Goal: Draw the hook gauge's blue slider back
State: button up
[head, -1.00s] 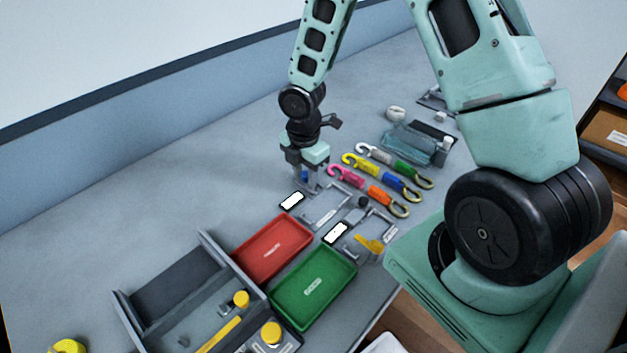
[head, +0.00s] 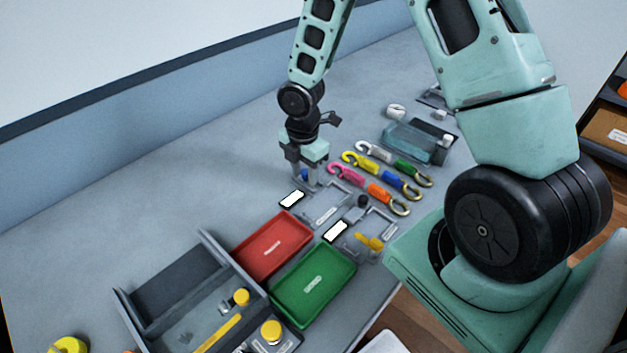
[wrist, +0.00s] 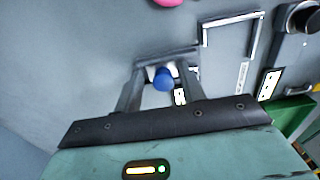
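The blue slider (wrist: 163,78) is a small round knob on the hook gauge (head: 326,208), a grey metal frame fixed on the bench. My gripper (wrist: 160,92) is over the gauge's far end, pointing down, with its fingers apart. In the wrist view the blue knob lies between the fingers, with a gap on each side. In the head view my gripper (head: 308,180) partly hides the blue knob (head: 304,174). I cannot tell how far the fingertips are above the gauge's base.
A second gauge with a yellow part (head: 369,242) stands to the right. Hooked straps with pink, yellow and green grips (head: 408,168) lie behind it. Red (head: 272,246) and green (head: 314,286) trays and a grey bin (head: 205,245) are in front. The bench to the left is clear.

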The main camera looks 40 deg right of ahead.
aim_at(304, 170)
jog(key=shift+r+p, duration=2.9)
jog(key=shift+r, duration=0.15)
jog(key=c, duration=0.5)
jog(key=shift+r, duration=0.25)
jog(key=shift+c, duration=0.8)
notch_tip(304, 170, up, 5)
jog(key=p, duration=0.5)
jog(key=shift+r+p, duration=0.2)
jog(key=shift+p, duration=0.15)
